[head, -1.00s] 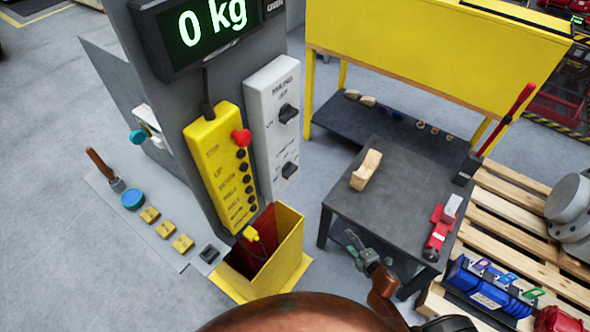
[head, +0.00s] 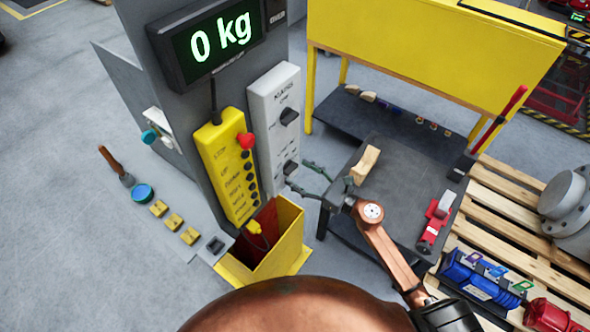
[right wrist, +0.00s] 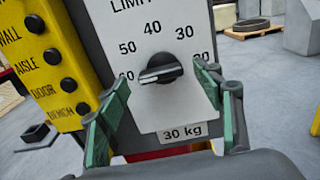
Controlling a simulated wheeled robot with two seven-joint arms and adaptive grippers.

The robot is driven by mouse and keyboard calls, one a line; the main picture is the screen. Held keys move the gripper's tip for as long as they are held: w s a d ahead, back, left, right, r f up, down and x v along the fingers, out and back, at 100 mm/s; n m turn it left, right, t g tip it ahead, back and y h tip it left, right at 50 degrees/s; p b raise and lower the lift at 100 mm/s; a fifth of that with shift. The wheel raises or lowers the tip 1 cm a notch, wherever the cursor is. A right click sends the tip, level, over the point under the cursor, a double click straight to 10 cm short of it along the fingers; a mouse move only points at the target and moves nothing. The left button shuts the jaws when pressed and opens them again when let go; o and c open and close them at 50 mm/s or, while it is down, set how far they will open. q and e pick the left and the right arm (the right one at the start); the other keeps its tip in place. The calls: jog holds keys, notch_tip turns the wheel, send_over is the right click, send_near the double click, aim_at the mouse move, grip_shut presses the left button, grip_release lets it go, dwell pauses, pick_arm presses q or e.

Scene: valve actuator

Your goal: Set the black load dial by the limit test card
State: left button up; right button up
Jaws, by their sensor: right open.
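The black load dial (right wrist: 160,69) sits on a white panel (right wrist: 105,20) with numbers 30, 40, 50 and 60 around it. Its white mark is at its left end, toward 60. The limit test card (right wrist: 184,132) below it reads 30 kg. My right gripper (right wrist: 162,76) is open, with a green-padded finger on each side of the dial and apart from it. My left gripper is not in view.
A yellow button pendant (head: 230,175) hangs left of the panel, above an open yellow bin (head: 289,232). A second black knob (head: 289,117) is higher on the panel. A dark table (head: 400,185) with a wooden block (head: 366,163) stands to the right. The display (head: 218,40) reads 0 kg.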

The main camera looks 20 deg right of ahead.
aim_at(290, 168)
jog(key=shift+x, duration=1.1)
jog(key=c, duration=1.2)
jog(key=shift+o, duration=0.2)
